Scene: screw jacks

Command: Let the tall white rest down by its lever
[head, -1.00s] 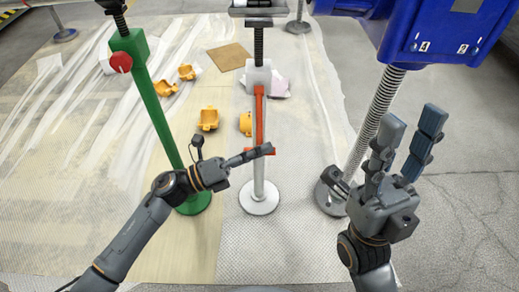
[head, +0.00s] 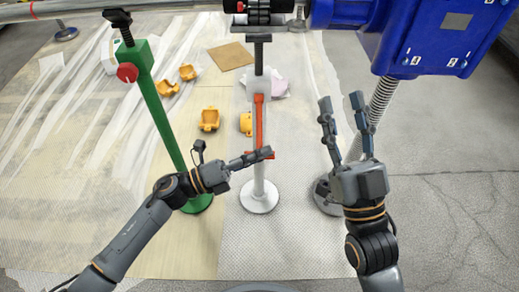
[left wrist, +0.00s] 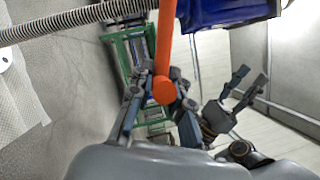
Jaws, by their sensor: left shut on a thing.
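The tall white rest (head: 259,176) stands upright in the middle of the head view on a round white foot. Its dark threaded screw rises from a white collar to a flat grey head (head: 258,38) under a dark shaft part; I cannot tell whether they touch. Its red-orange lever (head: 259,112) hangs down along the post. In the left wrist view the lever (left wrist: 166,45) runs down between my fingers to a round end. My left gripper (head: 264,154) is shut on the lever's lower end. My right gripper (head: 342,100) is open and empty, right of the rest.
A green rest (head: 164,108) with a red knob stands left. A blue machine housing (head: 425,35) hangs over a threaded metal post (head: 381,98) at right. Yellow parts (head: 209,119) and a brown board (head: 229,56) lie on the floor sheeting. The right floor is clear.

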